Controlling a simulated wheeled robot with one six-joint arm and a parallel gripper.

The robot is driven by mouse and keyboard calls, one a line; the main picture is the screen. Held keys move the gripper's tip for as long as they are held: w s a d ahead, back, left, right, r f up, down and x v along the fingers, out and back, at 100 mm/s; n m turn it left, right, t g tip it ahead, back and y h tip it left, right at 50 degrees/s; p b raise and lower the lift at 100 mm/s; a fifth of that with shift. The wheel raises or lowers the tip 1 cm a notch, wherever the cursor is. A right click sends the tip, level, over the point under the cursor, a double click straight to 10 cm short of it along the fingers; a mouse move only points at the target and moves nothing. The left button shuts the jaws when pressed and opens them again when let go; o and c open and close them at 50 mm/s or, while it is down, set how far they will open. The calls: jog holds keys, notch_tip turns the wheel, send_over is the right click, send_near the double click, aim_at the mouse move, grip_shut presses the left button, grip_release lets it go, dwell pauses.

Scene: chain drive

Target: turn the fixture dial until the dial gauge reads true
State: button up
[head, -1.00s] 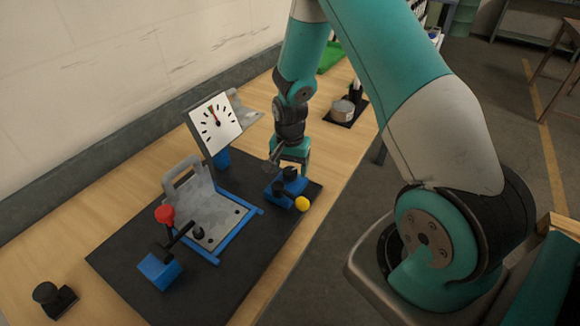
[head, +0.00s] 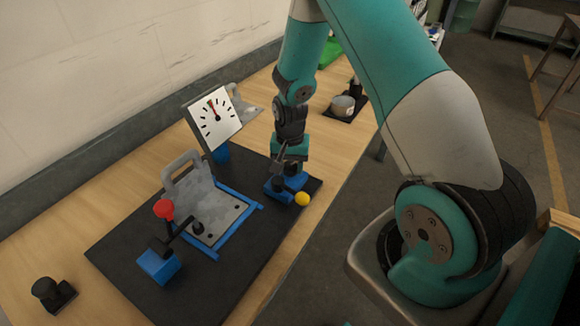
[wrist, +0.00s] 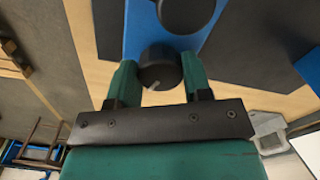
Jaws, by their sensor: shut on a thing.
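The dial gauge (head: 215,118) has a white face with black marks, tilted up behind the fixture. Its needle points near the top of the face, close to a red mark; the exact reading is too small to tell. The fixture dial is a black round knob (wrist: 160,67) with a pale line on its side, on a blue block (head: 272,190). My gripper (head: 287,168) is down at this block. In the wrist view its teal fingers (wrist: 158,80) are shut on the knob, one on each side. The head view mostly hides the knob behind my gripper.
A yellow ball (head: 302,199) sits at the block's near right. A grey plate fixture (head: 200,205) with a red-knobbed lever (head: 164,209) stands to the left on the black mat (head: 120,258). Another black round part (wrist: 186,12) lies just beyond the knob.

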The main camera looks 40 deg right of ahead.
aim_at(290, 166)
jog(key=shift+n, duration=0.8)
jog(key=o, duration=0.9)
jog(key=shift+r, duration=0.1)
notch_tip(290, 166, up, 17)
jog(key=b, duration=0.3)
jog(key=shift+r, duration=0.15)
jog(key=s+a+r+n+y, duration=0.1)
jog(key=s+a+r+n, duration=0.1)
jog(key=s+a+n, duration=0.3)
jog(key=s+a+r+n+y, duration=0.1)
jog(key=s+a+r+n, duration=0.2)
jog(key=s+a, duration=0.6)
jog(key=s+a+r+n+y, duration=0.2)
jog(key=s+a+n, duration=0.4)
jog(key=s+a, duration=0.2)
jog(key=shift+s+a+r+n, duration=0.1)
jog(key=shift+r+n, duration=0.1)
jog(key=shift+n, duration=0.1)
